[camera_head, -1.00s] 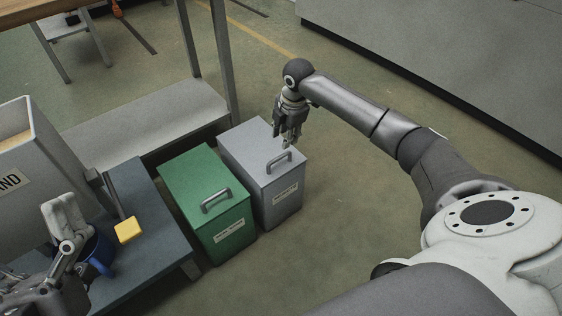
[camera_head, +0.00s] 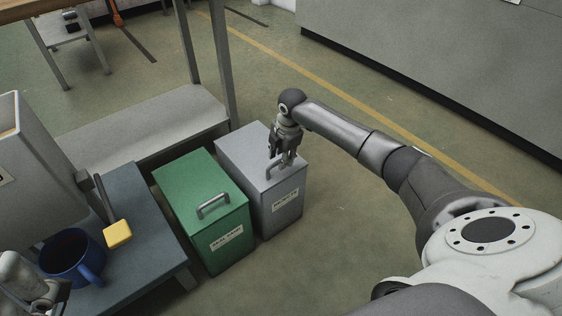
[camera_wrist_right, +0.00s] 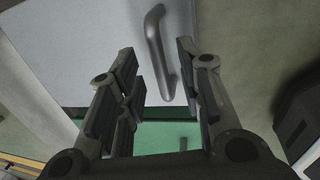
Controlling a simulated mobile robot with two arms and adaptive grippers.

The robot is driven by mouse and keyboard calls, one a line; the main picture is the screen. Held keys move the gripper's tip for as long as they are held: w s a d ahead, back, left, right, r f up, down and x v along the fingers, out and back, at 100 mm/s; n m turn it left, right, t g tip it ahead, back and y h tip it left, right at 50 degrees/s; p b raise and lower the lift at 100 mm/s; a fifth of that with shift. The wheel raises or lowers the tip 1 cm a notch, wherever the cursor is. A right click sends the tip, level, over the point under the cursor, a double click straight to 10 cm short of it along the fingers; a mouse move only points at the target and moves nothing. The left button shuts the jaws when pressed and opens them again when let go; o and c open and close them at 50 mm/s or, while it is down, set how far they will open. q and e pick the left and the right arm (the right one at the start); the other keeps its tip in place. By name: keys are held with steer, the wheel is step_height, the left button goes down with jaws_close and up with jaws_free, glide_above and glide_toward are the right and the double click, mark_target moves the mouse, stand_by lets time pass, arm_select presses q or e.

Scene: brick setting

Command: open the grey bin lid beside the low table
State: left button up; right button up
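The grey bin (camera_head: 280,210) stands on the floor to the right of a green bin (camera_head: 215,235), with its lid (camera_head: 242,152) shut. My right gripper (camera_head: 281,163) is over the front part of the grey lid, at its handle. In the right wrist view, the grey handle (camera_wrist_right: 158,55) shows between the two open fingers of my right gripper (camera_wrist_right: 160,95), with gaps on both sides. My left gripper is at the lower left corner of the head view, mostly cut off; its fingers cannot be made out.
A tall bench with a lower shelf (camera_head: 150,125) stands behind the bins. The floor (camera_head: 345,220) to the right is clear.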

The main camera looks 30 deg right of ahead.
steer(key=shift+w+f, duration=0.1)
steer(key=shift+f, duration=0.35)
jaws_close()
